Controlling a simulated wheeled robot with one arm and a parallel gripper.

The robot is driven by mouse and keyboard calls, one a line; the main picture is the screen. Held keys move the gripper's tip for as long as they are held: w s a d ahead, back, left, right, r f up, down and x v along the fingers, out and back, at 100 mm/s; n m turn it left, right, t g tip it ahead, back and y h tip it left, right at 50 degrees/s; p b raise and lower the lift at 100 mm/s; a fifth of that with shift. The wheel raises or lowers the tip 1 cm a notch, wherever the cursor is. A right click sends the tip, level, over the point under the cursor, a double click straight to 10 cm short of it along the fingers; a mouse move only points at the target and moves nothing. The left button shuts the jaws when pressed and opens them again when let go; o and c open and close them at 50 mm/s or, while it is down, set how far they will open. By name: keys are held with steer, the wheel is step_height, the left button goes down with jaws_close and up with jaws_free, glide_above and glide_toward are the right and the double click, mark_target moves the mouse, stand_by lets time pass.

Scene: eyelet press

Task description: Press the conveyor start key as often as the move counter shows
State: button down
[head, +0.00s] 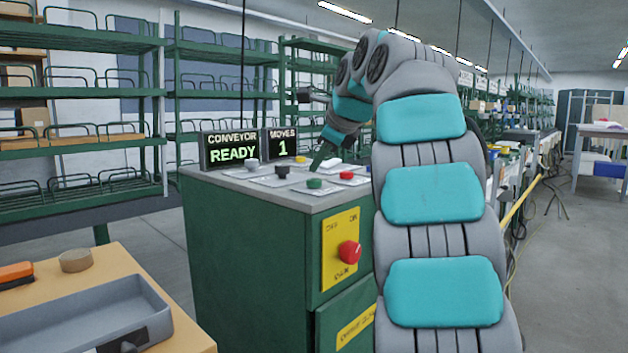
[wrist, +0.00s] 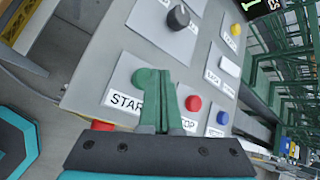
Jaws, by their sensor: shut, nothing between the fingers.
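The conveyor start key is a round green button (head: 314,183) on the grey top of a green cabinet. In the wrist view the green key (wrist: 143,78) sits by a partly covered label (wrist: 122,103) reading "STAR". The move counter (head: 283,145) reads "MOVES 1", and the display beside it (head: 232,151) reads "CONVEYOR READY". My gripper (head: 316,168) is shut and empty, pointing down over the panel close to the green key. In the wrist view its fingers (wrist: 159,74) cover the key's right side; whether they touch it I cannot tell.
A red stop key (wrist: 193,103), a blue key (wrist: 222,117), a black knob (wrist: 178,17) and a yellow key (wrist: 235,29) surround it. A red knob (head: 349,252) on a yellow plate is on the cabinet's front. A grey tray (head: 140,292) lies on a table at left.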

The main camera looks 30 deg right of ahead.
steer(key=shift+a+f, duration=0.1)
stand_by(0.5)
steer(key=shift+f, duration=0.3)
